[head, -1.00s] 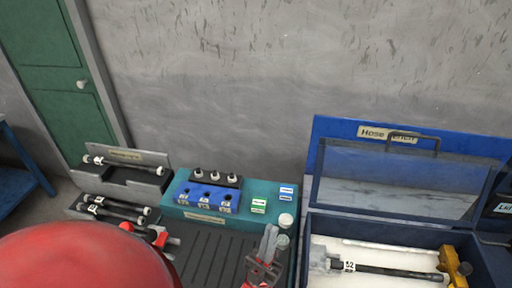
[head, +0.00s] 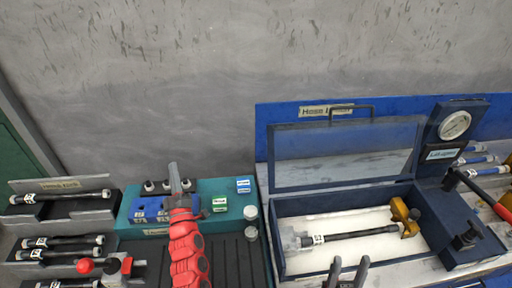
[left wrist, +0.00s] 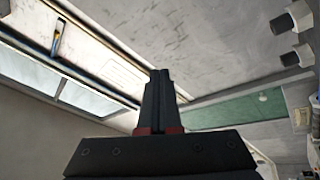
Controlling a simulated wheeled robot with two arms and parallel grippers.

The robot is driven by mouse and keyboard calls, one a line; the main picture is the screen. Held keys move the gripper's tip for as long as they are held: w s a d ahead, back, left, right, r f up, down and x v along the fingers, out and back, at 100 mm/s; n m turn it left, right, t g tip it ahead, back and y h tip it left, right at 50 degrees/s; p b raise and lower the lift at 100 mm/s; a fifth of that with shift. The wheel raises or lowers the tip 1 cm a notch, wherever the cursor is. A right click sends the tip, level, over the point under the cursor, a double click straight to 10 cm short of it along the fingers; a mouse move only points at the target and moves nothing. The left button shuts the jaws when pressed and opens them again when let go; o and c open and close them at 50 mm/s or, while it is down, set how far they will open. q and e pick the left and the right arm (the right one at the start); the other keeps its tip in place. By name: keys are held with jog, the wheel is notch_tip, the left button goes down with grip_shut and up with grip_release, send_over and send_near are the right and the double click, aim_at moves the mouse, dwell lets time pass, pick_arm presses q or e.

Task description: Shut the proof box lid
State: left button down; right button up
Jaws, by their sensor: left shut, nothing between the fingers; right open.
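The proof box (head: 458,230) is a dark blue case at the right of the head view. Its framed, see-through lid (head: 345,157) stands open and upright at the back, with a dark handle on its top edge. A black hose tagged 52 (head: 352,236) lies on the white bed inside, with a yellow fitting (head: 404,217) at its right end. My left gripper (head: 175,180) is shut and empty, raised over the teal tray, left of the box. Its closed fingers fill the middle of the left wrist view (left wrist: 157,100). My right gripper (head: 345,272) is open and empty at the box's front edge.
A pressure gauge (head: 455,125) stands on a dark blue block right of the lid. The teal tray (head: 215,187) with a blue block (head: 150,209) is left of the box. Hose racks (head: 62,212) stand further left. A red-handled lever (head: 488,196) is at far right.

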pick_arm(q)
jog(key=w+d+n+g+h, duration=0.1)
jog(key=w+d+g+h, duration=0.3)
jog(key=w+d+h, duration=0.45)
jog(key=s+d+r+m+g+h, duration=0.2)
jog(key=d+g+h, duration=0.1)
jog(key=d+h, duration=0.2)
jog(key=s+d+r+m+g+h, duration=0.1)
jog(key=s+d+r+g+h, duration=0.15)
jog(key=d+h, duration=0.25)
jog(key=w+d+p, duration=0.4)
jog(key=d+p, duration=0.2)
jog(key=d, duration=0.1)
jog(key=shift+w+f, duration=0.2)
jog(key=shift+f, duration=0.15)
